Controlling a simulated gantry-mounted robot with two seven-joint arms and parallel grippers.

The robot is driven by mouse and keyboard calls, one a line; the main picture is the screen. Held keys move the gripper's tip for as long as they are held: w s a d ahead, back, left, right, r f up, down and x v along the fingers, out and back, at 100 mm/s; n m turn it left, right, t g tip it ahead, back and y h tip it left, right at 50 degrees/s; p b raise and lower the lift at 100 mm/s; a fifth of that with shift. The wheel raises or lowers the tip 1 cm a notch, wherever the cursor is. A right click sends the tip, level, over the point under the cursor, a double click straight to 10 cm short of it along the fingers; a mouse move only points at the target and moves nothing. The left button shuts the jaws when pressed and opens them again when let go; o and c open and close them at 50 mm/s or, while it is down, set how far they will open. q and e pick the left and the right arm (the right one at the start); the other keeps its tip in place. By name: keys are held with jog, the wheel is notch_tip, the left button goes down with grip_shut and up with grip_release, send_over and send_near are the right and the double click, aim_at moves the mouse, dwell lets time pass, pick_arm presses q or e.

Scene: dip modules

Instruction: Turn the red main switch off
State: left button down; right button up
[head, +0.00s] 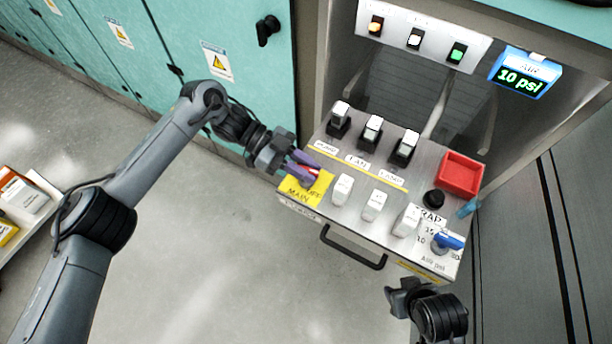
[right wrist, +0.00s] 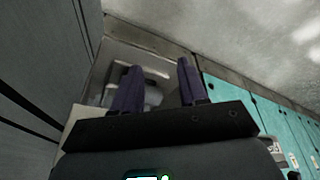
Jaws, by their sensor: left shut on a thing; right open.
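The red main switch (head: 313,172) shows as a small bit of red on the yellow plate (head: 291,190) marked MAIN and OFF, at the left end of the sloping panel. My left gripper (head: 309,170) is shut on the switch, and its purple fingers hide most of it. I cannot tell which way the switch points. My right gripper is at the lower right of the head view, in front of the panel. In the right wrist view its two purple fingers (right wrist: 157,88) are apart with nothing between them.
The panel carries several black and white modules (head: 372,133), white modules (head: 374,204), a red tray (head: 460,175), a black knob (head: 433,199) and a blue-handled valve (head: 447,240). A black handle (head: 353,252) juts from the front. A blue display (head: 522,76) reads 10 psi. Floor left of the panel is clear.

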pick_arm(q)
jog(key=shift+m+g+y+b, duration=0.3)
jog(key=shift+m+g+b, duration=0.3)
jog(key=shift+b, duration=0.6)
pick_arm(e)
jog(key=shift+a+f, duration=0.15)
jog(key=shift+f, duration=1.5)
pick_arm(q)
jog(key=c, duration=1.1)
grip_release()
jog(key=shift+s+d, duration=0.1)
pick_arm(e)
jog(key=shift+d, duration=0.2)
pick_arm(q)
jog(key=shift+p+v, duration=0.7)
jog(key=shift+v, duration=4.7)
pick_arm(e)
jog(key=shift+r, duration=0.7)
